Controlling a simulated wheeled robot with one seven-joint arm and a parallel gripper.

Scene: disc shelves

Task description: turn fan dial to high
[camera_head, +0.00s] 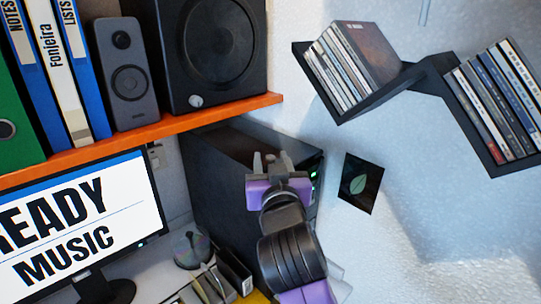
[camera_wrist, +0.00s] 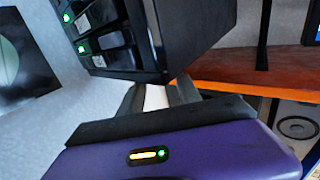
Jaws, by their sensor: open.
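No fan dial can be made out with certainty. A black computer tower (camera_head: 222,170) stands below the orange shelf, with small green lights on its front edge. In the wrist view the tower (camera_wrist: 190,35) shows green-lit slots in its front. My purple gripper (camera_head: 271,158) is in front of the tower's upper part, close to its lit front edge. Its fingers are apart with nothing seen between them; they also show in the wrist view (camera_wrist: 158,96), just beside a corner of the tower. Part of the tower's front is hidden by my gripper and arm.
An orange shelf (camera_head: 150,138) holds binders (camera_head: 60,70), a grey speaker (camera_head: 127,75) and a black speaker (camera_head: 212,50) with a small pale knob. A monitor (camera_head: 75,220) stands at left. Wall racks (camera_head: 375,98) hold disc cases. A leaf picture (camera_head: 360,184) hangs right of my gripper.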

